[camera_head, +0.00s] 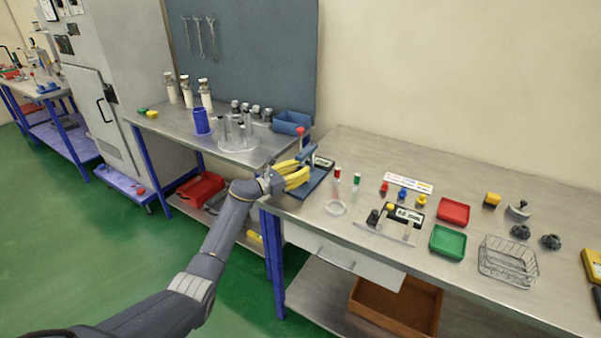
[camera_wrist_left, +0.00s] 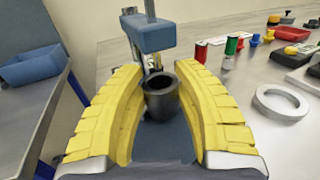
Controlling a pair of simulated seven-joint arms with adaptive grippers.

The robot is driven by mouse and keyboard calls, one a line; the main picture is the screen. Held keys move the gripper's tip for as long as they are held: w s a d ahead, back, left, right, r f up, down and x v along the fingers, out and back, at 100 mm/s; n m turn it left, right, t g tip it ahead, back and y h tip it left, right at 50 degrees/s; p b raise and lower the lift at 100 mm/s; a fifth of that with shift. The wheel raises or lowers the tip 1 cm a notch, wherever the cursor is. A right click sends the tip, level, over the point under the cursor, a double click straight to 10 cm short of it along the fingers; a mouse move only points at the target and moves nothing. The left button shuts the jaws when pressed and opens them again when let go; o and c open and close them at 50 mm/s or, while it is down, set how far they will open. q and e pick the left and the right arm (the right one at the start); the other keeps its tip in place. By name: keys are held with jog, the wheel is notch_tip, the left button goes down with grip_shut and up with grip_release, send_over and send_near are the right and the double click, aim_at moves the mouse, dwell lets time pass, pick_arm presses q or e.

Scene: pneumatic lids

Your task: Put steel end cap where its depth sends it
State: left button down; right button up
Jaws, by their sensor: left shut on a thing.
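The steel end cap (camera_wrist_left: 161,102) is a dark grey, open-topped hollow cylinder in the left wrist view. It sits between the yellow fingers of my left gripper (camera_wrist_left: 165,110), which is shut on it. The gripper also shows in the head view (camera_head: 292,176), where the fingers hide the cap. The cap is over the blue base (camera_head: 318,181) of a gauge stand, below its blue head (camera_wrist_left: 151,34). I cannot tell whether the cap touches the base. A red tray (camera_head: 453,211) and a green tray (camera_head: 447,242) lie to the right on the bench. My right gripper is not in view.
A pale ring (camera_head: 336,208), red-topped (camera_head: 337,173) and green-topped (camera_head: 356,178) pieces and a digital instrument (camera_head: 410,215) stand right of the gripper. A wire basket (camera_head: 508,260) is farther right. A blue bin (camera_head: 291,122) and several cylinders are on the left bench.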

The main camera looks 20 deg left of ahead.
pick_arm(q)
jog(key=shift+s+a+f, duration=0.1)
jog(key=shift+f, duration=0.4)
jog(key=c, duration=1.2)
grip_release()
jog(key=shift+f, duration=0.2)
jog(key=shift+c, duration=0.2)
jog(key=shift+o, duration=1.1)
jog(key=shift+r, duration=0.2)
jog(key=shift+f, duration=0.1)
